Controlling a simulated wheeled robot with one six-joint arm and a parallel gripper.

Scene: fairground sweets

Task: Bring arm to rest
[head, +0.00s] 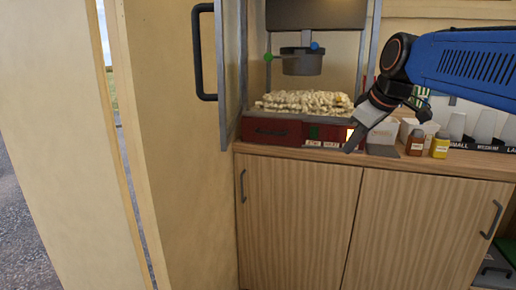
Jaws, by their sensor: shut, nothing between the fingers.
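My blue arm (465,68) reaches in from the right edge in the head view. My gripper (358,139) points down and to the left, shut and empty. It is in front of the right side of the popcorn machine (272,130), covering part of its red base. I cannot tell whether it touches anything. Popcorn (305,101) lies heaped in the machine under a dark hanging kettle (301,62).
The machine's glass door (226,75) stands open at the left. A red-brown jar (415,143), a yellow jar (440,145) and white cups (484,126) stand right of my gripper on the wooden counter (300,153). Cupboard doors (295,215) are below; a wall panel (185,150) is left.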

